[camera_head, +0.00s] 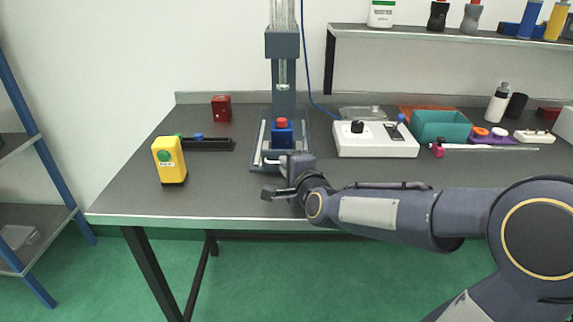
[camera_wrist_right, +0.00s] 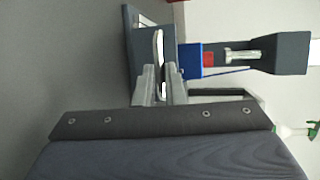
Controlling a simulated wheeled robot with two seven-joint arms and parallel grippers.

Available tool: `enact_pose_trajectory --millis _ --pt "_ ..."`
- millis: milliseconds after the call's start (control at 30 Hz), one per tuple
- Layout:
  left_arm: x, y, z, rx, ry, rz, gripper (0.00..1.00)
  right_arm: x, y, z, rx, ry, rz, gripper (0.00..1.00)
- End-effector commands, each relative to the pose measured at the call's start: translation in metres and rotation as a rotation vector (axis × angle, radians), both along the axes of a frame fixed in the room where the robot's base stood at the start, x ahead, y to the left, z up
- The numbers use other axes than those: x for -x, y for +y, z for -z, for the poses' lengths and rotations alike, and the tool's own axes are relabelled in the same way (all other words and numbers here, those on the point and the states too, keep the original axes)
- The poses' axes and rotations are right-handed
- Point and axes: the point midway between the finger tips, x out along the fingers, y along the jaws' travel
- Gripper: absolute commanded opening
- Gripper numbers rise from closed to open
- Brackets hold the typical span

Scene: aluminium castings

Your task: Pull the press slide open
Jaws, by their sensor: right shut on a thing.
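The press (camera_head: 286,90) stands near the back of the table, with a grey column and a dark base plate. Its slide (camera_head: 283,136) is a blue block low at the front of the column, with a red piece on top. The slide's blue side also shows in the right wrist view (camera_wrist_right: 190,62). My right gripper (camera_head: 283,163) is in front of the slide. In the right wrist view its fingers (camera_wrist_right: 163,80) are shut on an upright silver handle (camera_wrist_right: 158,45) beside the blue block. My left gripper is out of view.
A yellow box with a green button (camera_head: 170,165) stands at the left front. A dark rail (camera_head: 205,144) and red block (camera_head: 221,108) lie left of the press. A white control box (camera_head: 375,145) and teal bin (camera_head: 440,127) stand right.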

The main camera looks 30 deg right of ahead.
Motion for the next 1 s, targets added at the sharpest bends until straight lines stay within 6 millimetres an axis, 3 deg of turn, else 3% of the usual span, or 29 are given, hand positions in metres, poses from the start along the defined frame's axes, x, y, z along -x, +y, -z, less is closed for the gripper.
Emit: enact_pose_trajectory --millis 133,167,333,667,1000 --pt "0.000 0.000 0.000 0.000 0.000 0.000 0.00 0.000 0.000 0.000 -0.001 0.002 -0.001 0.00" --pt "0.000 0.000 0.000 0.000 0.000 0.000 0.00 0.000 0.000 0.000 -0.001 0.002 -0.001 0.12" --pt "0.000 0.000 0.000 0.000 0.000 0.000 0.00 0.000 0.000 0.000 0.000 0.001 0.000 0.32" --pt "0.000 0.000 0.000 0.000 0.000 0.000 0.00 0.004 0.000 -0.001 0.001 -0.001 0.000 0.32" --pt "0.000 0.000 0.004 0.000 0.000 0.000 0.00 0.054 0.008 -0.012 0.001 -0.003 0.000 0.32"
